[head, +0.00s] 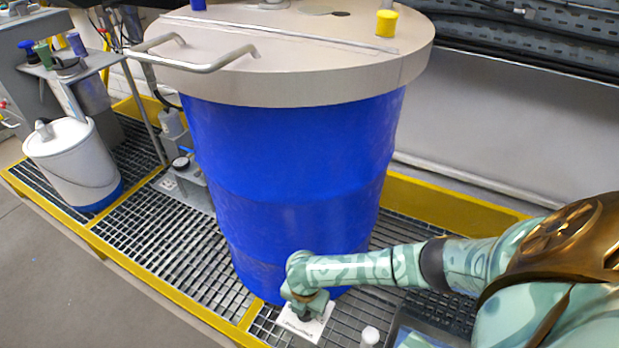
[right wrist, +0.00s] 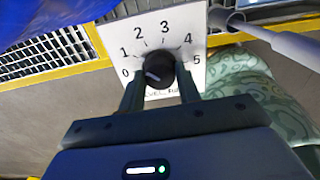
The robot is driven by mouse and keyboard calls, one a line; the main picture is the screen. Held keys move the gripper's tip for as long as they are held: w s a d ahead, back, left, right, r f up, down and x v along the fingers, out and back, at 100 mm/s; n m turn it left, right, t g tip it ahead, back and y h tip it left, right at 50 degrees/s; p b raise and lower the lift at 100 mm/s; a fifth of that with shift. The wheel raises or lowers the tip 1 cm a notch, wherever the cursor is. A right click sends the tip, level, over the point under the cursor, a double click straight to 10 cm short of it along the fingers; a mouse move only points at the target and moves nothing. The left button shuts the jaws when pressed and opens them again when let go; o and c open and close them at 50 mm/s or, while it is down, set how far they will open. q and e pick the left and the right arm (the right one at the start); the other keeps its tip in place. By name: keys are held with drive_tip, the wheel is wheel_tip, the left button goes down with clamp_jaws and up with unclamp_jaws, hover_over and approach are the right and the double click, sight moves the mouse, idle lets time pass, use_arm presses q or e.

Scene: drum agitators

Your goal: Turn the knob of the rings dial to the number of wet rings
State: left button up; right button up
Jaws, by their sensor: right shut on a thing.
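The dial is a white plate (right wrist: 186,28) numbered 0 to 5 in the right wrist view, with a black round knob (right wrist: 159,66) at its middle. A short pale mark on the knob points to the lower left, nearest the 0. The plate's lower label is partly hidden by my fingers. My right gripper (right wrist: 160,90) is shut on the knob, one finger on each side. In the head view my right gripper (head: 305,311) covers the knob, above the white plate (head: 317,332) at the foot of the blue drum. I cannot make out wet rings. My left gripper is not in view.
The large blue drum (head: 290,160) with a beige lid (head: 300,90) and metal handle stands on a yellow-edged grating (head: 160,250). A white bucket-like container (head: 78,165) stands at left. A small white-topped post (head: 370,336) stands right of the dial.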

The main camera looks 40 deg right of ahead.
drive_tip(key=m+p, duration=0.3)
drive_tip(key=m, duration=0.2)
drive_tip(key=shift+r+m+p, duration=0.15)
drive_tip(key=shift+m+p, duration=0.15)
drive_tip(key=m+p, duration=0.2)
drive_tip(key=m, duration=0.3)
drive_tip(key=m+p, duration=0.1)
drive_tip(key=m, duration=0.3)
drive_tip(key=shift+m, duration=0.4)
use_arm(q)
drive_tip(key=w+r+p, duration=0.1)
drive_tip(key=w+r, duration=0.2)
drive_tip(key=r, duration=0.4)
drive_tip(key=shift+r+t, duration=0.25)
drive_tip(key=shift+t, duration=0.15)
use_arm(e)
drive_tip(key=m, duration=0.4)
drive_tip(key=shift+m, duration=0.4)
drive_tip(key=o, duration=1)
drive_tip(key=shift+c, duration=0.2)
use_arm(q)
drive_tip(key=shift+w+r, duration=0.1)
